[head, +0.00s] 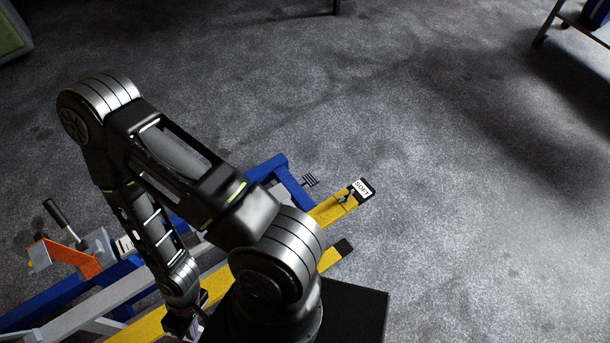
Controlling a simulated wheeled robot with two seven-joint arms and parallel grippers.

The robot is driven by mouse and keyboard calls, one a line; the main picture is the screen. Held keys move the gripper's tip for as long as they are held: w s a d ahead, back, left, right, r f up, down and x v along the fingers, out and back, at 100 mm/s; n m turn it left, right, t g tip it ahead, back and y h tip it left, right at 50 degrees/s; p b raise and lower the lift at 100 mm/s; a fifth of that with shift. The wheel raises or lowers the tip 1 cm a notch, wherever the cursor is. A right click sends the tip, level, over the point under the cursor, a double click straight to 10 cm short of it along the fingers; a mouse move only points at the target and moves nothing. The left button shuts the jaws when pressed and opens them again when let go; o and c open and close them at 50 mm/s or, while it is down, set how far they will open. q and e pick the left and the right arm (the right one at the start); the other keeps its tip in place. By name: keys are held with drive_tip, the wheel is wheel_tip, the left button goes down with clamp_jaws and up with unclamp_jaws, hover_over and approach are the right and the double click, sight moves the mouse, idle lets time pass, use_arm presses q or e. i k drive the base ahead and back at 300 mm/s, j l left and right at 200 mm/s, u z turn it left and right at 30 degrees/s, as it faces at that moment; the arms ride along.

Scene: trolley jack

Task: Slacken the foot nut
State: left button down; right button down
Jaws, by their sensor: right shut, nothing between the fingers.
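The foot nut, a small dark fitting with a thin handle (346,200), sits on the end of a yellow beam (326,212). A white label (362,189) beside it seems to read FOOT. My right gripper (186,328) is low at the bottom of the head view, over the nearer part of the yellow beams and well to the left of the nut. It looks shut and empty, though its fingertips are partly hidden near the picture's edge. My right arm covers the middle of the jack. My left gripper does not show.
The jack's blue frame (268,168) runs behind my arm. An orange bracket (75,258) and a black-gripped lever (62,220) stand at the left. A dark spring-like part (310,181) is near the nut. Grey floor (470,220) to the right is clear.

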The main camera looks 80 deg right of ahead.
sight(341, 200)
drive_tip(key=z, duration=3.05)
